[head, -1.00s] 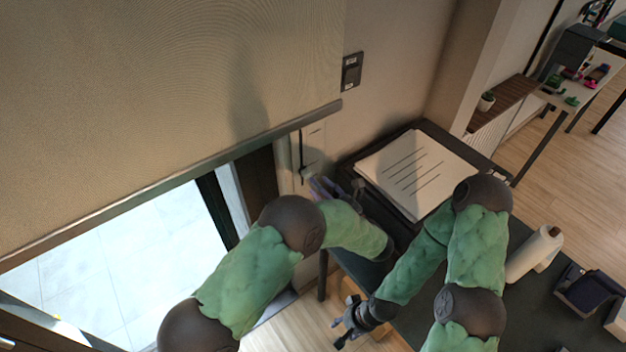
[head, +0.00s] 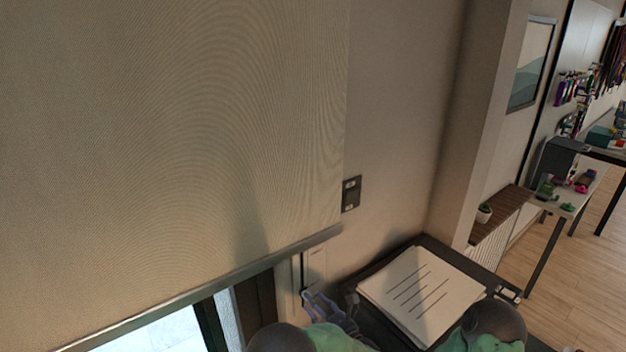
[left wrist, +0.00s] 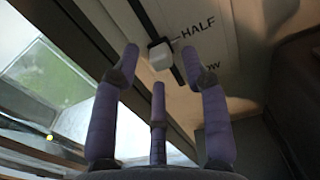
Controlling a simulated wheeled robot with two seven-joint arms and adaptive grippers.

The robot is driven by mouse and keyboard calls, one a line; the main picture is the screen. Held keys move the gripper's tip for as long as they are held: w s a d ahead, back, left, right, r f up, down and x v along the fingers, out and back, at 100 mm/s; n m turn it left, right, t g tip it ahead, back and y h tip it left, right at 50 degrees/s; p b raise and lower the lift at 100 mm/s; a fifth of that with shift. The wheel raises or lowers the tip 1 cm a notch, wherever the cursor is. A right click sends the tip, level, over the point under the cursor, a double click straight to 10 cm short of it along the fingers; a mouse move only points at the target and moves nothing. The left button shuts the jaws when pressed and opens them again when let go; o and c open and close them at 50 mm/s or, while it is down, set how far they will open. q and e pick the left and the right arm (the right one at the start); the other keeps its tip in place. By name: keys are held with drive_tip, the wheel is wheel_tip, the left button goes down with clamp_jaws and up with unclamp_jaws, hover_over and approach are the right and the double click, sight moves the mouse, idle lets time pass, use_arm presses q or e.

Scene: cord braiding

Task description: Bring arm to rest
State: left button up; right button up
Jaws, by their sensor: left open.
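My left gripper (head: 328,310) has purple fingers and is at the wall beside the window, at the lower end of a pale slider panel (head: 316,266). In the left wrist view the gripper (left wrist: 160,66) has its fingers spread apart. A white slider knob (left wrist: 161,56) sits on a dark slot between and beyond the fingertips. I cannot tell whether a finger touches it. The word HALF is printed beside the slot, with a partly hidden word below. Only the upper part of my right arm shows at the bottom right; its gripper is out of view.
A large beige blind (head: 180,130) with a metal bottom bar (head: 215,287) hangs over the window. A dark switch plate (head: 351,193) is on the wall. A dark tray (head: 432,242) with lined paper (head: 422,295) lies right of my left gripper.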

sight(302, 285)
use_arm(q)
drive_tip(key=x, duration=0.3)
drive_tip(key=shift+s+d+r+p, duration=0.1)
drive_tip(key=shift+d+r+p, duration=0.05)
drive_tip(key=shift+r+p, duration=0.45)
drive_tip(key=shift+s+r, duration=0.1)
drive_tip(key=shift+r, duration=0.5)
drive_tip(key=shift+f, duration=0.1)
